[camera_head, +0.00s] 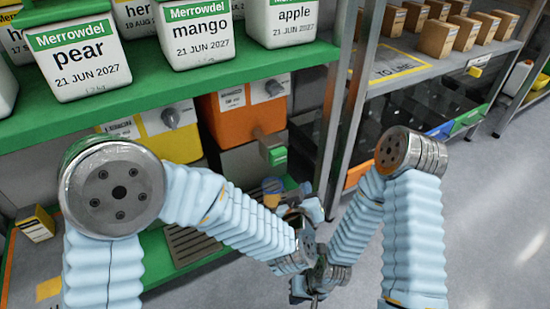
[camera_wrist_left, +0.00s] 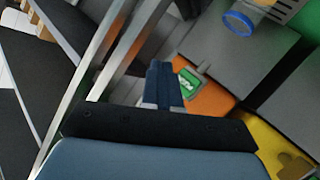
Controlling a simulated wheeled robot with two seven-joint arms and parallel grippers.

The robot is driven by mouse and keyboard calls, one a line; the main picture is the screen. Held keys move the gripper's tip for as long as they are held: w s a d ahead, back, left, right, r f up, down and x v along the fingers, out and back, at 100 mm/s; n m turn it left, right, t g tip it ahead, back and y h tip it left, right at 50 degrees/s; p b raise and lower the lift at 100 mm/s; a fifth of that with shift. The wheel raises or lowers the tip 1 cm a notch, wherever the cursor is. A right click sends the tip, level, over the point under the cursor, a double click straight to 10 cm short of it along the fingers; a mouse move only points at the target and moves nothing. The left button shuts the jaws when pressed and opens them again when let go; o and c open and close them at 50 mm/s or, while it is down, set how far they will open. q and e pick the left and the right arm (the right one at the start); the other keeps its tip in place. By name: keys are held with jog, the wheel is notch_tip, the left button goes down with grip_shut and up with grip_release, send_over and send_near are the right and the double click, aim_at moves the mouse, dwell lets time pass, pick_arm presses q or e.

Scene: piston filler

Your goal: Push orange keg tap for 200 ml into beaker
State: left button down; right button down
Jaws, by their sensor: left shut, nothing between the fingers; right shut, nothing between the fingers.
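The orange keg (camera_head: 242,112) stands on the lower shelf in the head view, with a grey block below it. Its green-labelled tap (camera_head: 276,153) sticks out at the front. A small beaker (camera_head: 271,198) with a blue rim stands below the tap. My left gripper (camera_head: 306,208) is just right of the beaker, partly hidden by its own wrist. In the left wrist view its dark fingers (camera_wrist_left: 163,83) are shut and empty, close beside the green tap label (camera_wrist_left: 188,80); contact cannot be told. The beaker (camera_wrist_left: 238,23) also shows there. My right gripper (camera_head: 318,290) is lower, shut and empty.
A yellow keg (camera_head: 170,130) stands left of the orange one. Labelled white containers (camera_head: 190,35) stand on the green shelf (camera_head: 170,90) above. A metal shelf post (camera_head: 345,95) rises to the right of the tap. A drip grille (camera_head: 190,243) lies below the kegs. Open floor is at right.

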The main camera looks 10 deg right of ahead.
pick_arm(q)
jog(key=shift+w, duration=0.1)
send_near(283, 159)
jog(key=shift+w+d+f+p, duration=0.1)
jog(key=shift+w+d+f, duration=0.3)
jog(key=shift+w+d, duration=0.25)
jog(key=shift+w+d+f+p, duration=0.15)
jog(key=shift+w+d+f, duration=0.2)
jog(key=shift+w+d, duration=0.3)
jog(key=shift+w+d+f+p, duration=0.1)
jog(key=shift+w+d+f, duration=0.35)
jog(key=shift+w, duration=0.3)
dwell(0.6)
jog(key=shift+w, duration=0.35)
jog(key=shift+w+a+r+b, duration=0.1)
jog(key=shift+w+a+b, duration=0.25)
jog(key=shift+w, duration=0.35)
dwell(0.9)
jog(key=shift+s+d, duration=0.1)
jog(key=shift+s, duration=0.05)
jog(key=shift+s+d, duration=0.3)
jog(key=shift+s, duration=0.65)
